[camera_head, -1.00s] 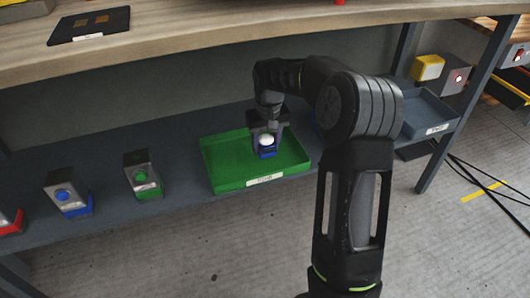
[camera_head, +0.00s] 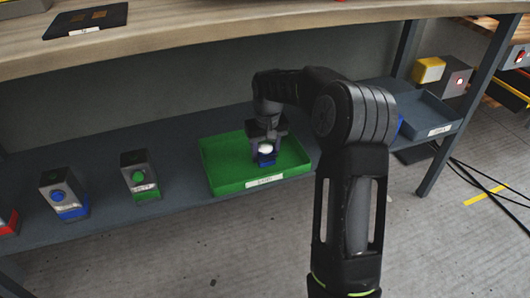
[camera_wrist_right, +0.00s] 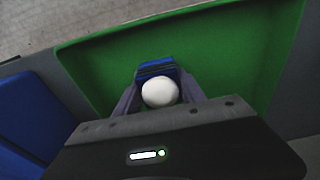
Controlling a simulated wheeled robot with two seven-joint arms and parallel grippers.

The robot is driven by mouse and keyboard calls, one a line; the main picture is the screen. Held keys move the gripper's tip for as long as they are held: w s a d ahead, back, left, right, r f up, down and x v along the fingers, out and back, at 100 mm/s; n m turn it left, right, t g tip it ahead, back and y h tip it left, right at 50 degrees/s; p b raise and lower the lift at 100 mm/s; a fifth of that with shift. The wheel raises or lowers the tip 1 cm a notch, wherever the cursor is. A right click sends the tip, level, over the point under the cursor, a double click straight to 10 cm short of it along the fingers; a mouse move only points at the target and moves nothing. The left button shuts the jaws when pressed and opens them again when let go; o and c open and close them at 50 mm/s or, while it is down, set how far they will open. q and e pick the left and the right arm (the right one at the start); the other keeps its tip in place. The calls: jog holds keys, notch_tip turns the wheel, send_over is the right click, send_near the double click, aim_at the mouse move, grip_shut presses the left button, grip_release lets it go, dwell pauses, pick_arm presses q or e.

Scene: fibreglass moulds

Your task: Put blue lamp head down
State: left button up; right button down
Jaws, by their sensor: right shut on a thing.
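The blue lamp head, a blue block with a white dome, is between the fingers of my right gripper (camera_head: 265,145). Its white dome (camera_head: 266,149) faces up in the head view, and its blue part (camera_head: 266,160) shows at the front. The right wrist view also shows the blue part (camera_wrist_right: 156,68) and the white dome (camera_wrist_right: 160,92) between both fingers. My right gripper is shut on it, inside the outline of the green tray (camera_head: 228,186). I cannot tell whether the lamp head touches the tray floor. My left gripper is out of view.
Blue-marked (camera_head: 65,195), green-marked (camera_head: 139,176) and red-marked (camera_head: 8,220) boxes stand left of the tray on the grey shelf (camera_head: 110,218). A blue-grey tray (camera_head: 425,112) is at the right. The wooden tabletop (camera_head: 220,30) overhangs the shelf.

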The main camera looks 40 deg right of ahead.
aim_at(265, 147)
jog(key=shift+f, duration=0.3)
jog(key=c, duration=0.7)
grip_release()
jog(key=shift+r, duration=0.6)
jog(key=r+p, duration=0.1)
jog(key=r, duration=0.1)
jog(key=r+p, duration=0.1)
jog(key=r, duration=0.1)
jog(key=s+r+p, duration=0.1)
jog(key=r, duration=0.2)
jog(key=shift+a+p, duration=0.15)
jog(key=shift+p, duration=0.2)
